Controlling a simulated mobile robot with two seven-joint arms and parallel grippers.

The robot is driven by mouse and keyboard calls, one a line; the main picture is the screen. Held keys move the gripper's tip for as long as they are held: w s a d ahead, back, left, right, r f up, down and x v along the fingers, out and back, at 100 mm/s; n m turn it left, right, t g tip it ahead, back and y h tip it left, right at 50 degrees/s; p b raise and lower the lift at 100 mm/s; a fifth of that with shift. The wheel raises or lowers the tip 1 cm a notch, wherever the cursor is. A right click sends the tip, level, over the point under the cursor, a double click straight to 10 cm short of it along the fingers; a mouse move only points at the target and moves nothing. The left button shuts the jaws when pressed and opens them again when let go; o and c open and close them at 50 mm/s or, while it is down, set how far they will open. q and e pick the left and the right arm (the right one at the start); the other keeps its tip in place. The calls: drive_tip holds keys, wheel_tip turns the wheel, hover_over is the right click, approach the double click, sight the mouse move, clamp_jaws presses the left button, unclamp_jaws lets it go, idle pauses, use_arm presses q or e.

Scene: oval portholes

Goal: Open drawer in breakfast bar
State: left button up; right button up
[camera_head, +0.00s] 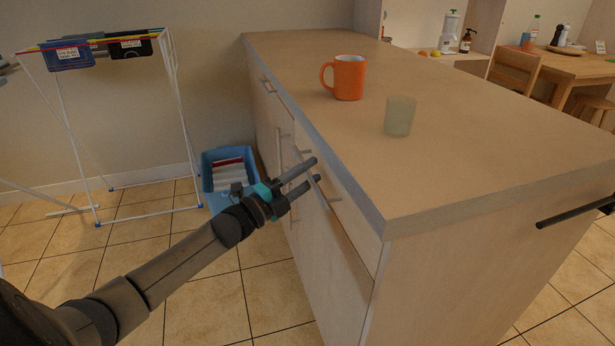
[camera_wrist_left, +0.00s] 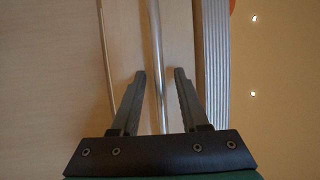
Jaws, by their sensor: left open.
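The breakfast bar (camera_head: 470,145) is a pale wooden island with a light worktop. Its drawer (camera_head: 352,211) is at the near end of the left side, under the worktop, and looks closed. The drawer has a thin metal bar handle (camera_head: 324,196), also seen in the left wrist view (camera_wrist_left: 157,45). My left gripper (camera_head: 316,170) is open in front of the drawer. In the left wrist view the handle runs between its two fingers (camera_wrist_left: 159,73), with a gap on each side. A dark rod-like part (camera_head: 572,215) at the right edge appears to be my right gripper; its jaw state is unclear.
An orange mug (camera_head: 349,78) and a frosted cup (camera_head: 400,116) stand on the worktop. Other handles line the bar's left side. A blue bin (camera_head: 216,163) and a drying rack (camera_head: 181,115) stand to the left. Tiled floor (camera_head: 215,290) is clear beside the bar.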

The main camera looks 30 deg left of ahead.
use_arm(q)
drive_tip(key=shift+c, duration=0.3)
clamp_jaws()
idle(1.1)
